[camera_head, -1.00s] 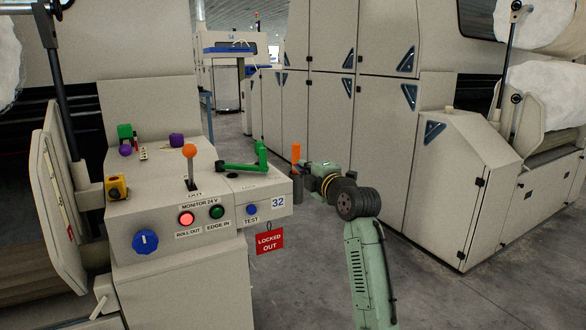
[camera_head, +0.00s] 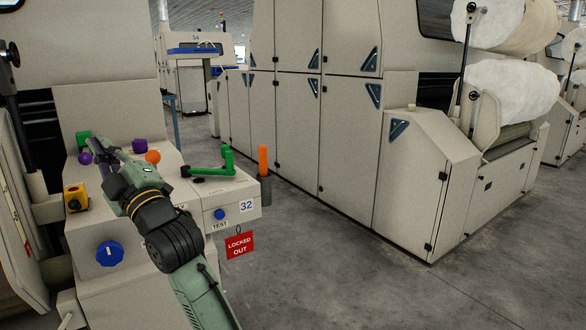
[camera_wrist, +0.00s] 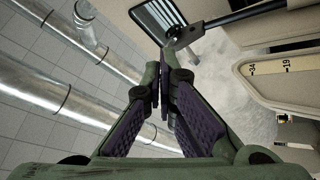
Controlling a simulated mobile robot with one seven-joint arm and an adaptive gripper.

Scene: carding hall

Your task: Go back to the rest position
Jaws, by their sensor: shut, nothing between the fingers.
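My gripper (camera_head: 115,158) is over the top of the grey control console (camera_head: 80,232), at its left part. My arm hides the middle of the console front, including most of the lamps. In the wrist view my gripper (camera_wrist: 160,82) has its purple-padded fingers closed together at the tips, with nothing between them. The fingers point toward ducts and a machine top.
The console carries an orange lever ball (camera_head: 153,156), a green handle (camera_head: 213,167), a yellow switch (camera_head: 76,198), a blue knob (camera_head: 109,253) and a red locked-out tag (camera_head: 239,246). An orange-topped post (camera_head: 263,162) stands beside it. Floor (camera_head: 330,280) to the right is clear.

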